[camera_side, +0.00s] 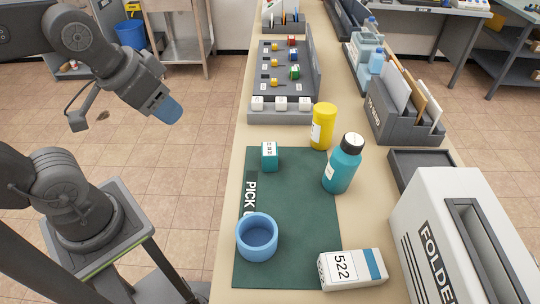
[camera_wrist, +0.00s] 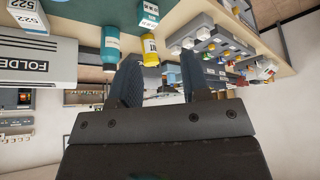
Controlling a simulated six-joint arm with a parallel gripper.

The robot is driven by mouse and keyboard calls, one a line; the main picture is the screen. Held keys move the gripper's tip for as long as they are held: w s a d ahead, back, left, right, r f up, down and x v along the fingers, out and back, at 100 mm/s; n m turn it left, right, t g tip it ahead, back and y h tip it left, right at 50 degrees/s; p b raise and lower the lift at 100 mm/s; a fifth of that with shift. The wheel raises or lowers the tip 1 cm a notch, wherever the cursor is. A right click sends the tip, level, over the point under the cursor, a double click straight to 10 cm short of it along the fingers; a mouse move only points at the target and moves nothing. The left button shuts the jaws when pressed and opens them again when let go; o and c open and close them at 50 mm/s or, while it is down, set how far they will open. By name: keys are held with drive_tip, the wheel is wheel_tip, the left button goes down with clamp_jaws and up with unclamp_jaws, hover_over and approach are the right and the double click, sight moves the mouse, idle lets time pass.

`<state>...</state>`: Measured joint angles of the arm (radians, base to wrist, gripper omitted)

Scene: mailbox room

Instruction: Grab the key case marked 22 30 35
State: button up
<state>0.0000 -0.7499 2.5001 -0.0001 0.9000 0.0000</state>
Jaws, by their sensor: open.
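A small teal case (camera_side: 269,157) with a white label stands on the dark green mat (camera_side: 290,210), near its far left corner. The label's print is too small to read, so I cannot confirm 22 30 35. My gripper (camera_side: 168,109) is in the air left of the table, well apart from the case. In the wrist view my gripper (camera_wrist: 160,78) shows two dark fingers spread apart with nothing between them.
On the mat are a blue cup (camera_side: 257,237) and a teal bottle (camera_side: 343,163). A yellow bottle (camera_side: 323,126) stands at its far edge. A white 522 box (camera_side: 352,269) lies near right, beside a folder box (camera_side: 455,240). A grey key rack (camera_side: 283,80) stands behind.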

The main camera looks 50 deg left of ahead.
drive_tip(key=o, duration=0.6)
drive_tip(key=shift+c, duration=0.2)
drive_tip(key=m+g+y, duration=0.3)
drive_tip(key=m, duration=2.2)
hover_over(269, 149)
drive_tip(key=s+d, duration=0.3)
wheel_tip(269, 149, down, 9)
drive_tip(key=shift+m, duration=0.7)
drive_tip(key=x, duration=0.9)
drive_tip(key=shift+w+d, duration=0.2)
drive_tip(key=shift+w, duration=0.05)
drive_tip(key=shift+x, duration=2.9)
